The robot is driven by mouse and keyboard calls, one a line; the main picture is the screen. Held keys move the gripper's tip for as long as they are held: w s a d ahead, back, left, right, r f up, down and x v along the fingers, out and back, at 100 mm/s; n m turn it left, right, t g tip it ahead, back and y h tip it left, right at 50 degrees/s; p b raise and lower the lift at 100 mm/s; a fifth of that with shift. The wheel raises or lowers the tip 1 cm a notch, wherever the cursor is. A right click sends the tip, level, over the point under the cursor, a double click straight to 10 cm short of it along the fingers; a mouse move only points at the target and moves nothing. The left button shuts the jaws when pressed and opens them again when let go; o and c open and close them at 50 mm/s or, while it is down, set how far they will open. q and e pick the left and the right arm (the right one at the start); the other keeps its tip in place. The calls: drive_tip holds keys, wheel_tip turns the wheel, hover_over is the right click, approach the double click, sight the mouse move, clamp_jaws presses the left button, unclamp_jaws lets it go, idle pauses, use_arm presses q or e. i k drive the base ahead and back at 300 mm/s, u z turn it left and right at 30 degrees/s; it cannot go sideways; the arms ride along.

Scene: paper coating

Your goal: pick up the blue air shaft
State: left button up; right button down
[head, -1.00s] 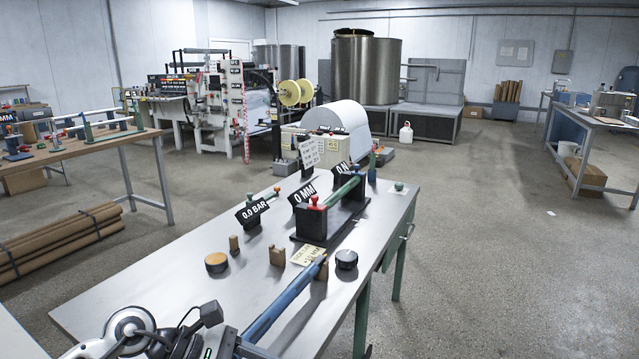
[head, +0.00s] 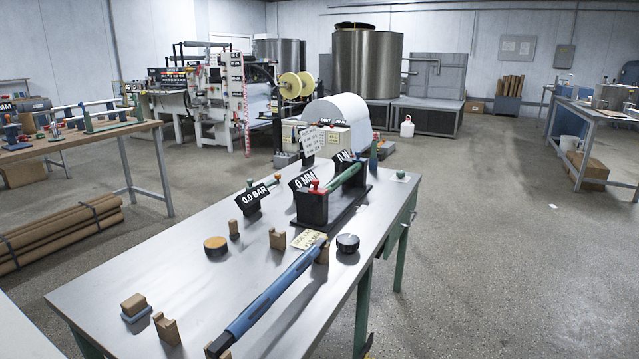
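The blue air shaft (head: 272,292) is a long blue rod with dark ends. It lies diagonally along the near part of the grey metal table (head: 190,288). Its far end is by a small wooden block (head: 322,255), and its near dark end reaches the bottom of the head view, by another wooden piece partly cut off by the frame. The shaft appears raised slightly above the tabletop, with a shadow to its right. Neither of my grippers shows in the head view, and nothing is seen holding the shaft.
Notched wooden blocks (head: 167,328) stand left of the shaft. A black stand with a green roller (head: 345,177) and a 0.0 BAR sign (head: 254,197) stand further back.

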sight(245, 321)
drive_tip(key=u, duration=3.8)
drive_tip(key=k, duration=1.05)
drive_tip(key=z, duration=1.85)
drive_tip(key=i, duration=0.5)
